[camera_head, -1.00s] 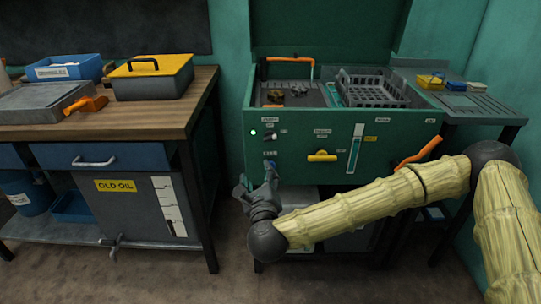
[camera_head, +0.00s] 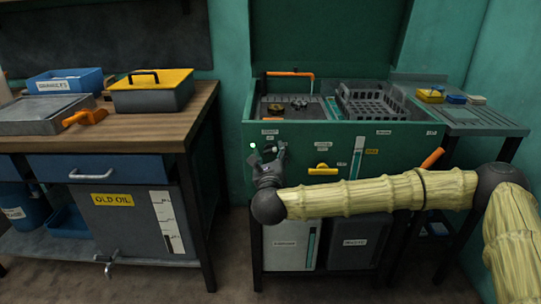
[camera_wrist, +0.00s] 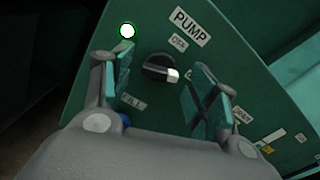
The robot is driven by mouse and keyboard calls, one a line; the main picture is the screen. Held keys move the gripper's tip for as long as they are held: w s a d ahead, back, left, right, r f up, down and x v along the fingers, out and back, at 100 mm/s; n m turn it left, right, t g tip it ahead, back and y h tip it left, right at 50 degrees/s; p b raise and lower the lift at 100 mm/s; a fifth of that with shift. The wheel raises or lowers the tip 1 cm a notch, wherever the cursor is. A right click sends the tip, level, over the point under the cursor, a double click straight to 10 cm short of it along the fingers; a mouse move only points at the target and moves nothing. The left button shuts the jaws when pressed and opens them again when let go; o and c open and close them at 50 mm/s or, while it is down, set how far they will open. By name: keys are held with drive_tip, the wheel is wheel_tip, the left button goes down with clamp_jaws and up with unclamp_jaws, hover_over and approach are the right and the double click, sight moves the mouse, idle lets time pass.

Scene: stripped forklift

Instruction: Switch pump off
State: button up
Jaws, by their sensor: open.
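The pump switch (camera_wrist: 160,69) is a black rotary knob with a pale tip on the green front panel of the parts washer (camera_head: 400,138). In the wrist view it sits below the labels "PUMP" (camera_wrist: 190,25) and "OFF" (camera_wrist: 179,43), with its pale tip pointing right. A green lamp (camera_wrist: 127,31) is lit to its upper left; it also shows in the head view (camera_head: 253,146). My gripper (camera_wrist: 161,82) is open, with its two fingers on either side of the knob in the picture. I cannot tell whether they touch it. In the head view my gripper (camera_head: 267,153) hides most of the knob.
A yellow handle (camera_head: 322,169) and an orange lever (camera_head: 433,158) stick out of the panel farther right. A workbench (camera_head: 190,110) with a yellow-lidded box (camera_head: 150,82) stands at left. Grey bins (camera_head: 290,245) stand beneath the washer.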

drive_tip(key=shift+w, duration=0.55)
drive_tip(key=c, duration=1)
